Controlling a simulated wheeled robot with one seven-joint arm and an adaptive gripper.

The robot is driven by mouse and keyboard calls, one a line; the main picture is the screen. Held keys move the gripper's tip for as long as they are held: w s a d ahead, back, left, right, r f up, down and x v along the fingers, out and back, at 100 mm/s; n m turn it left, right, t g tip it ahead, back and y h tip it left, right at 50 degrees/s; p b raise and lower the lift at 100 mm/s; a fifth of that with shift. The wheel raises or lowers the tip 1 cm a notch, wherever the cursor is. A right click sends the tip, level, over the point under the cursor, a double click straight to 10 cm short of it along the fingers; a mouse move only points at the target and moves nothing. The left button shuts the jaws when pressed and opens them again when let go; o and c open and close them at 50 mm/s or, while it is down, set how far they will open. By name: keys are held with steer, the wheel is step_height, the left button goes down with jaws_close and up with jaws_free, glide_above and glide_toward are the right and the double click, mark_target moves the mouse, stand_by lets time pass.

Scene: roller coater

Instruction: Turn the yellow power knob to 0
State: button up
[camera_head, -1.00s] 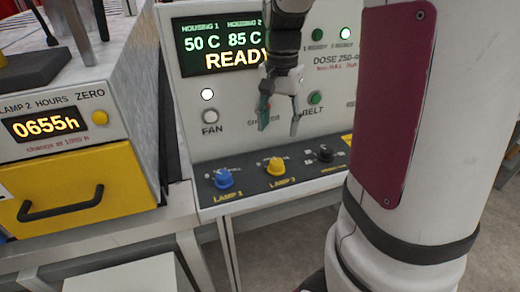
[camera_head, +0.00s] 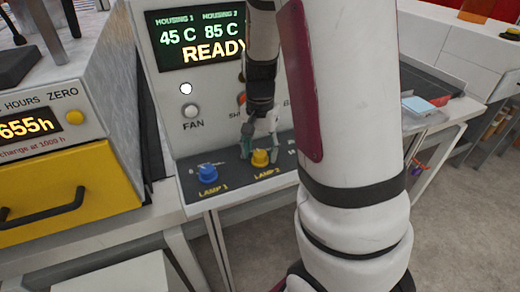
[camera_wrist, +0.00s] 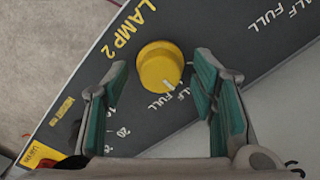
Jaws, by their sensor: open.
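The yellow Lamp 2 power knob (camera_head: 260,158) sits on the dark sloping strip of the control panel. In the wrist view the knob (camera_wrist: 160,66) shows a white pointer mark on its lower right edge, toward the HALF and FULL lettering. No 0 mark is clear to me. My gripper (camera_head: 259,146) is open just above the knob. In the wrist view my gripper (camera_wrist: 161,64) has one green-padded finger on each side of the knob, with visible gaps. I cannot tell how far the tips are above the panel.
A blue Lamp 1 knob (camera_head: 208,174) is left of the yellow one. The white fan button (camera_head: 191,111) and the display (camera_head: 200,40), reading 45 C, 85 C and READY, are above. My arm hides the panel's right part. A yellow drawer (camera_head: 75,185) stands at left.

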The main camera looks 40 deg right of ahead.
steer(key=c, duration=1.1)
steer(key=shift+c, duration=0.2)
steer(key=shift+n, duration=0.3)
steer(key=n, duration=0.4)
steer(key=shift+n+p, duration=0.5)
steer(key=shift+n, duration=1.6)
steer(key=o, duration=1.1)
steer(key=shift+o, duration=0.2)
